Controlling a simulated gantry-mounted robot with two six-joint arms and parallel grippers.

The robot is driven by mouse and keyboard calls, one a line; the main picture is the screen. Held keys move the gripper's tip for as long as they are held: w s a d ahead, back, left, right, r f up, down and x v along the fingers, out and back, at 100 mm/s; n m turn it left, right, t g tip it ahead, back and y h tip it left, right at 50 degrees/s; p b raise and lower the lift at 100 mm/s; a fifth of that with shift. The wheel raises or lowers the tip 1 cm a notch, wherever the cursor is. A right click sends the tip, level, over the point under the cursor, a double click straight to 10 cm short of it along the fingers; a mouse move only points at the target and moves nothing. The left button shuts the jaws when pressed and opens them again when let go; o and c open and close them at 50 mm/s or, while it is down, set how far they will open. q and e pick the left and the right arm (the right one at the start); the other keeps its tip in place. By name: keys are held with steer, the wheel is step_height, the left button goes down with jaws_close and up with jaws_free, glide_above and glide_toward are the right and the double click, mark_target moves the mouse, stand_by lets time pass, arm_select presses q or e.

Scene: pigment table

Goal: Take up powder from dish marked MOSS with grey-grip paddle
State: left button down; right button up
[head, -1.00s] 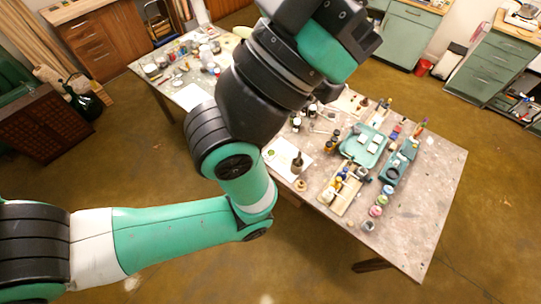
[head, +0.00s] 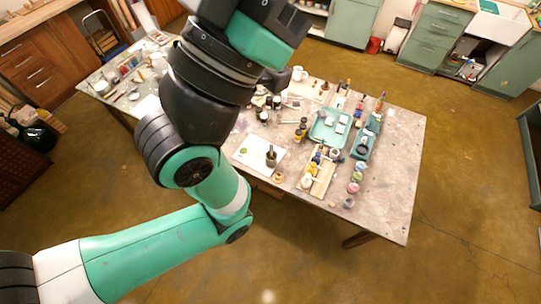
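My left arm (head: 205,90) rises from the lower left and covers part of the table. Its gripper cannot be made out, and the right gripper is not in view. A row of small round pots stands near the table's right front, among them a pink-topped pot (head: 353,187), a green one (head: 356,176) and a grey one (head: 348,203). Their markings are too small to read, so I cannot tell which dish is MOSS. I cannot pick out the grey-grip paddle.
The table (head: 390,190) holds a teal tray (head: 318,137), a wooden rack (head: 318,184) with small bottles, a teal box (head: 360,150), a white sheet (head: 246,152) with a dark mortar-like vessel (head: 271,156), and a white mug (head: 299,73). The table's right end is mostly bare.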

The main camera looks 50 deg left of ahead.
arm_select(q)
steer(key=c, duration=1.6)
jaws_free()
steer(key=c, duration=0.6)
jaws_free()
steer(key=shift+c, duration=0.2)
